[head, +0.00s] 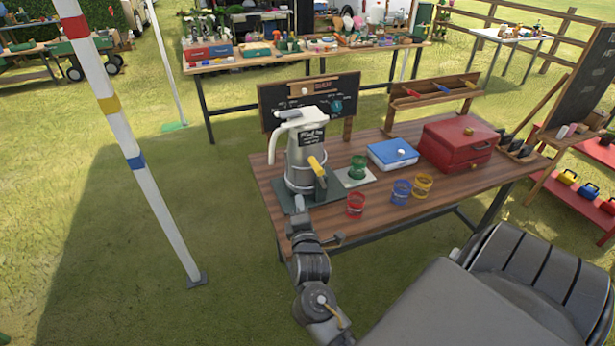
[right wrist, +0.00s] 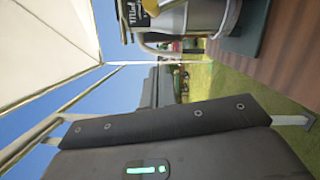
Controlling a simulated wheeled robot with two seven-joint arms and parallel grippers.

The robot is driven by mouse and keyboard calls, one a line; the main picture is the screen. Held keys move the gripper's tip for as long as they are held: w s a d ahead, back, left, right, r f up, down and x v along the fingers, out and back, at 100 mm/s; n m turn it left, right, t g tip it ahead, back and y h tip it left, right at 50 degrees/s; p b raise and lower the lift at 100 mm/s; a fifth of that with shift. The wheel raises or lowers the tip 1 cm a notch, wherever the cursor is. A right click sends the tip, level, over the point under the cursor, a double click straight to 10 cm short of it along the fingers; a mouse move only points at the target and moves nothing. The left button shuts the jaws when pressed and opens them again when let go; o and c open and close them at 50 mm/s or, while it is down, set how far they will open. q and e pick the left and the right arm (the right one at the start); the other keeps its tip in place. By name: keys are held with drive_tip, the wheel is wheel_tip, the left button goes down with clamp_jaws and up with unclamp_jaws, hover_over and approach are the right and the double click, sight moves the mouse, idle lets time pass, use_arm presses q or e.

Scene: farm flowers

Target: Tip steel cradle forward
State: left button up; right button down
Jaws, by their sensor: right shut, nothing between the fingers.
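A steel jug (head: 303,160) with a white top and spout and a black label stands upright on a dark base plate (head: 282,197) at the table's left end. A yellow grip (head: 316,166) sticks out at its front right, above a dark block. I cannot clearly tell the cradle's frame from the jug. My right gripper (head: 299,204) is shut and empty at the front of the base. Whether it touches anything is unclear. In the right wrist view, the jug (right wrist: 189,16) is cut off at the top. My left gripper is not in view.
On the wooden table (head: 431,196), a green cup (head: 357,168) stands right of the jug. Red (head: 355,205), blue (head: 401,192) and yellow (head: 422,186) cups stand towards the front. A blue box (head: 393,154) and red box (head: 457,145) stand farther right. A chalkboard (head: 310,100) is behind.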

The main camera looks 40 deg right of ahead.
drive_tip(key=w+d+r+p, duration=0.1)
drive_tip(key=w+d+p, duration=0.4)
drive_tip(key=w+d, duration=0.2)
drive_tip(key=shift+d+r, duration=0.15)
drive_tip(key=shift+d, duration=0.95)
drive_tip(key=shift+w, duration=0.1)
drive_tip(key=shift+w+a, duration=0.1)
drive_tip(key=shift+a, duration=0.05)
